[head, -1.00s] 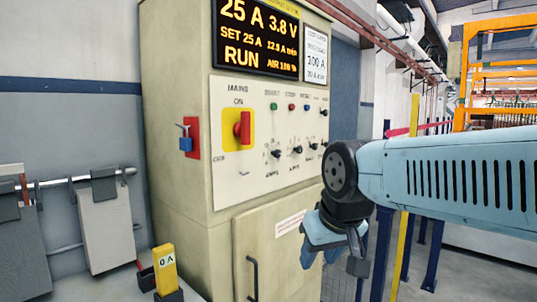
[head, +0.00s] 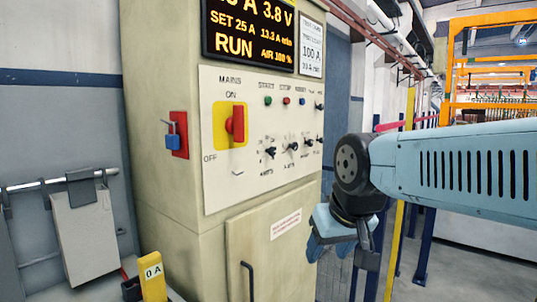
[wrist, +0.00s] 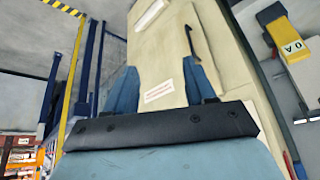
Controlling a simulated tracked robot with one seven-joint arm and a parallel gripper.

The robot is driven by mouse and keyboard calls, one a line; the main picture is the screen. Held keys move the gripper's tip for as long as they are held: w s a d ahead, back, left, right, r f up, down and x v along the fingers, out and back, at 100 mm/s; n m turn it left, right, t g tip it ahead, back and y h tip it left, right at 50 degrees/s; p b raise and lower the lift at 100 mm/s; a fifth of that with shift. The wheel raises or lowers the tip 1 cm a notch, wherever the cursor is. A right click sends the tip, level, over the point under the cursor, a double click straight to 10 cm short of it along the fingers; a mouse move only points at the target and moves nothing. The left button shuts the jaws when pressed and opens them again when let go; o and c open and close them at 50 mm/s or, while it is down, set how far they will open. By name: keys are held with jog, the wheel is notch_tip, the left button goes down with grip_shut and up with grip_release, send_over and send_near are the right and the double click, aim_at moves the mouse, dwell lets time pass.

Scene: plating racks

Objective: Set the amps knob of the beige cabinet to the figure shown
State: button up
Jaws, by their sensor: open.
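The beige cabinet (head: 175,85) stands left of my arm in the head view. Its pale control panel (head: 220,180) has a lower row of black knobs (head: 291,147); their small labels are too blurred to tell which is amps. The display (head: 248,35) reads SET 25 A, 3.8 V and RUN; its top line is partly cut off. A white card (head: 311,50) beside it shows 100 A. My gripper (head: 331,248) is open and empty, below and right of the panel, pointing down. In the wrist view its fingers (wrist: 162,85) are spread before the cabinet's lower door (wrist: 155,60).
A red mains switch (head: 235,124) sits on a yellow plate, and a blue padlock hangs on a red plate (head: 180,135). A yellow 0 A tag (head: 153,277) stands at lower left near hanging grey plates (head: 85,235). Blue posts (head: 378,250) and a yellow post stand behind my gripper.

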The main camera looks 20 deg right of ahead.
jog(key=shift+w+f+m, duration=0.1)
jog(key=shift+w+m, duration=0.15)
jog(key=shift+m, duration=0.25)
jog(key=m+t+y, duration=0.9)
jog(key=m+y, duration=0.1)
jog(key=m, duration=1.8)
send_near(274, 152)
jog(key=x, duration=0.9)
jog(key=shift+c, duration=0.2)
jog(key=c, duration=1)
jog(key=shift+n, duration=0.3)
